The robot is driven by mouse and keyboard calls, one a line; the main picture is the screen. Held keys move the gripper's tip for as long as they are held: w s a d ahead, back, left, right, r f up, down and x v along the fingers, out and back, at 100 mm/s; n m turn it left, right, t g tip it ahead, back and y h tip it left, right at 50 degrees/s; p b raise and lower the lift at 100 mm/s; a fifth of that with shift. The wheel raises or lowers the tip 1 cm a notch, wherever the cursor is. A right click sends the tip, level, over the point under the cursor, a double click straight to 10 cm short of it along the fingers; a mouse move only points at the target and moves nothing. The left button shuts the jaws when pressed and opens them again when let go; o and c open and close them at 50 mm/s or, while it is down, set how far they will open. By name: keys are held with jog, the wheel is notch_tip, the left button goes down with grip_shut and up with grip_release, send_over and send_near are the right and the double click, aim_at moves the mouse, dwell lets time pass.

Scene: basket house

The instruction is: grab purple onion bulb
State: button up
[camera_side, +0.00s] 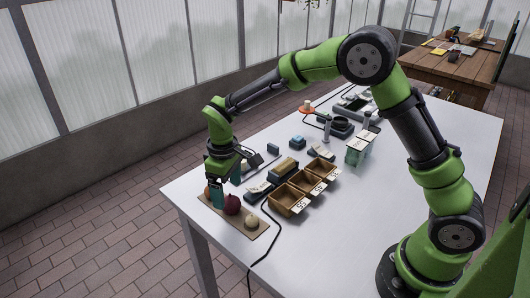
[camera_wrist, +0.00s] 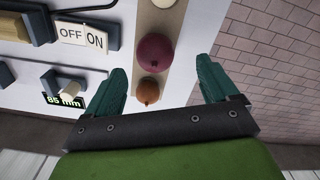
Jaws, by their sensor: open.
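The purple onion bulb (camera_side: 232,205) sits on a tan board (camera_side: 262,227) near the table's left corner. In the wrist view the purple bulb (camera_wrist: 154,52) lies beyond the fingertips, near the middle between them. An orange-brown bulb (camera_wrist: 148,91) is nearer, between my fingers; it is partly hidden behind my gripper in the side view. A pale bulb (camera_side: 252,221) lies on the other side of the purple one. My gripper (camera_side: 217,192) points down over the board's far end, its teal fingers apart. In the wrist view my gripper (camera_wrist: 160,85) is open, with no contact visible.
Wooden bins with labels (camera_side: 291,193) stand right of the board. An OFF/ON switch box (camera_wrist: 84,36) and a slider with an "85 mm" display (camera_wrist: 65,88) lie beside it. A black cable (camera_side: 262,245) runs over the front edge. The table edge is close to the board.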

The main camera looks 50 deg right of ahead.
aim_at(230, 194)
jog(key=f, duration=0.5)
jog(key=shift+d, duration=0.35)
jog(key=shift+c, duration=0.4)
jog(key=c, duration=1.1)
